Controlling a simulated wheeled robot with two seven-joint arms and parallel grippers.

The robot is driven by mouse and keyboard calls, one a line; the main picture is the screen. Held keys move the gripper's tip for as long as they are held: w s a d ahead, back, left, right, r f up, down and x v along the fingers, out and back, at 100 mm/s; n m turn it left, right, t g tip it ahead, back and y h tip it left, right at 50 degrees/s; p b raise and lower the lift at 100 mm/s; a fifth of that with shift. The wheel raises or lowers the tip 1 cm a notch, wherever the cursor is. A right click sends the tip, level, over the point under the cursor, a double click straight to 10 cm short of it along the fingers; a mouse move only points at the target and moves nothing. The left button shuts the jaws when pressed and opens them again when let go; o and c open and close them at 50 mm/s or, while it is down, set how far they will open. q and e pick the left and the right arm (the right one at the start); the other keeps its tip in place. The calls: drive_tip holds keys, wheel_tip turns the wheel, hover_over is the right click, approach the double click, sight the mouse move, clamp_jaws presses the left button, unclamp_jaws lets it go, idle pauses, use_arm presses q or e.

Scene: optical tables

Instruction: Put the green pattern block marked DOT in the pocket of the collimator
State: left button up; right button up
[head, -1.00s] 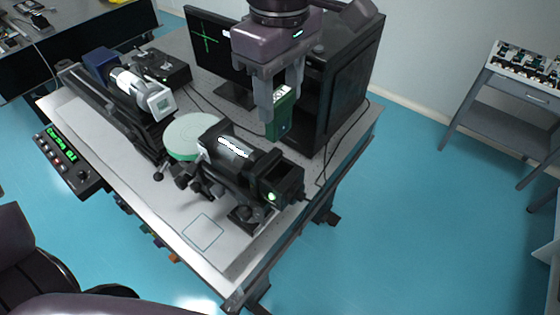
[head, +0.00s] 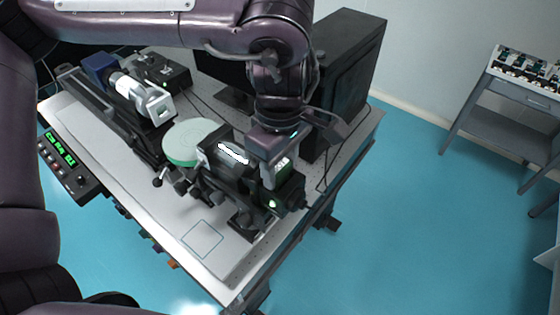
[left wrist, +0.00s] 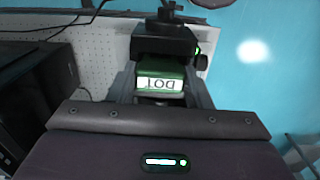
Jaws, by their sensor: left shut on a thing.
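The green pattern block marked DOT (left wrist: 161,78) is between the fingers of my left gripper, its label upside down in the left wrist view. In the head view only a small part of the block (head: 282,164) shows below the gripper. My left gripper (head: 275,178) is shut on it, at the right end of the black collimator (head: 232,158). The collimator's end housing (left wrist: 165,42) lies just beyond the block in the left wrist view. The gripper hides the pocket, so I cannot tell how far the block is in. My right gripper is not in view.
A pale green disc (head: 190,141) stands left of the collimator. A black cabinet (head: 345,75) rises close behind my left gripper. A white-and-blue camera (head: 143,95) sits on a rail at the left. The table's front, around a marked square (head: 203,239), is clear.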

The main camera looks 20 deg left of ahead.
sight(280, 168)
use_arm(q)
drive_tip(key=shift+s+r, duration=0.1)
drive_tip(key=shift+s, duration=0.1)
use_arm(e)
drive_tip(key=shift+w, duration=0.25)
use_arm(q)
drive_tip(key=o, duration=0.8)
drive_tip(key=shift+f, duration=0.2)
drive_tip(key=o, duration=0.4)
drive_tip(key=shift+w, duration=0.1)
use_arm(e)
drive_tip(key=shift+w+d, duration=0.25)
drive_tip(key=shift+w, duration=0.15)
use_arm(q)
drive_tip(key=shift+r, duration=0.65)
wheel_tip(280, 168, up, 11)
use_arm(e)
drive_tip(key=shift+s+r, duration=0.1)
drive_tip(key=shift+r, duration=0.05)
